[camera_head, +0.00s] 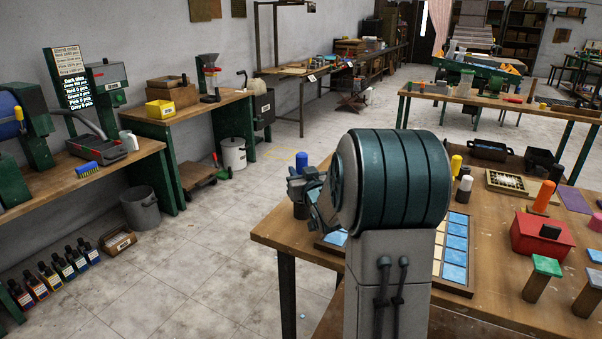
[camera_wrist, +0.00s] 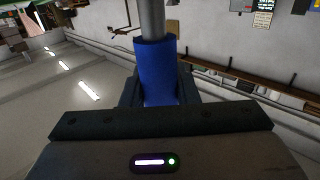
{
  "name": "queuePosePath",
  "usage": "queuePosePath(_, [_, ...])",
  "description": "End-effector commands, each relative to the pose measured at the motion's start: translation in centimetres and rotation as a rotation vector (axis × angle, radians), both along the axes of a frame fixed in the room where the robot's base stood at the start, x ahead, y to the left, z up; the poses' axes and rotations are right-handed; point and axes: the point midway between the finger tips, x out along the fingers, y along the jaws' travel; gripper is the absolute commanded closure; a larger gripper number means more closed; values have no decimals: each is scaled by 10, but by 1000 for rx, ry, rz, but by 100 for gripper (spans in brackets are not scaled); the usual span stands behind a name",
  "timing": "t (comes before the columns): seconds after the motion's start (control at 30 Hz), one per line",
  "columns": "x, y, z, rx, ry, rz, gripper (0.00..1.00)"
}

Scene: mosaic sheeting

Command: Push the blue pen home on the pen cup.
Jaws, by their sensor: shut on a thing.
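The blue pen (camera_head: 301,162) stands roughly upright at my gripper (camera_head: 307,187), its blue end showing above the fingers in the head view. In the wrist view my gripper (camera_wrist: 158,92) is shut on the blue part of the pen (camera_wrist: 157,65), and a grey shaft runs from it to the top edge. A dark bluish piece shows just below the fingers in the head view; I cannot tell whether it belongs to the pen or the gripper. I cannot make out the pen cup for sure; my arm hides part of the table.
My arm covers the left of the wooden table (camera_head: 273,232). A tile sheet (camera_head: 455,246) lies partly behind it. Open floor lies left of the table.

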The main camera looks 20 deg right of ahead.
Motion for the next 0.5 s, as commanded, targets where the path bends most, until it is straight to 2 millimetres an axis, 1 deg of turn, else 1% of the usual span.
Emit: queuePosePath(0.5, [0,0,-16,0,-1,0,98])
